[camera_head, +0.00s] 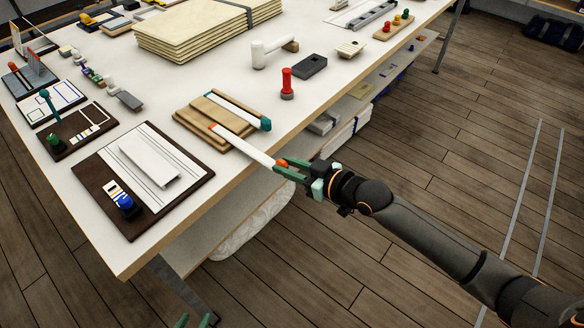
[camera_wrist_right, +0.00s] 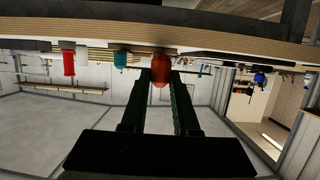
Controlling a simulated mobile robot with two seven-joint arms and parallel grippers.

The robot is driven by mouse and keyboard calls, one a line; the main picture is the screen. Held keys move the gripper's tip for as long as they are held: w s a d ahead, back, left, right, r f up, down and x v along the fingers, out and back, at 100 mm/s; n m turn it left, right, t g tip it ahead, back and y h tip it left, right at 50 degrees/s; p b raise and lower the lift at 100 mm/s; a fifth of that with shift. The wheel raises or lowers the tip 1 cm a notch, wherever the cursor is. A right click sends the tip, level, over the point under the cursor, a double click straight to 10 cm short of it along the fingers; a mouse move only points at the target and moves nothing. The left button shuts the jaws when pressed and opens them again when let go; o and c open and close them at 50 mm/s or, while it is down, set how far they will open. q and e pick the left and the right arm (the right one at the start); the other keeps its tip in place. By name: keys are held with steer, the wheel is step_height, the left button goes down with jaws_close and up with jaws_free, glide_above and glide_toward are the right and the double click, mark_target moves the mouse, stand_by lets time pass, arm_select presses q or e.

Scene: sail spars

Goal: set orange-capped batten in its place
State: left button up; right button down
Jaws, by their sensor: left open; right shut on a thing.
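The orange-capped batten (camera_head: 245,146) is a long white strip with an orange cap at its near end and a small orange mark at its far end. My right gripper (camera_head: 287,168) is shut on it at the capped end, beyond the table's edge. The orange cap (camera_wrist_right: 161,70) shows between the fingers in the right wrist view. The batten's far end lies over the near side of a wooden rack (camera_head: 187,117); I cannot tell if it touches. A teal-capped batten (camera_head: 235,110) lies in the rack's far slot. My left gripper (camera_head: 194,321) is open, mostly cut off at the bottom edge.
A brown board (camera_head: 197,165) with a white strip and a blue-handled tool lies left of the rack. A red-handled tool (camera_head: 287,82), a dark grey block (camera_head: 310,66) and a white mallet (camera_head: 259,54) stand behind it. A stack of cream sheets (camera_head: 190,32) fills the back.

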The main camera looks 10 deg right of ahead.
steer(key=b, duration=0.1)
glide_toward(249, 149)
steer(key=shift+x, duration=1.2)
steer(key=shift+w+a+r+b, duration=0.15)
steer(key=shift+w+a+b, duration=0.6)
steer(key=shift+w, duration=0.35)
steer(key=shift+w+a+b, duration=0.55)
steer(key=shift+w+a, duration=0.2)
steer(key=shift+w, duration=0.2)
steer(key=shift+w+a+b, duration=0.55)
steer(key=shift+w+a, duration=0.2)
steer(key=shift+w, duration=0.15)
steer(key=c, duration=0.6)
jaws_free()
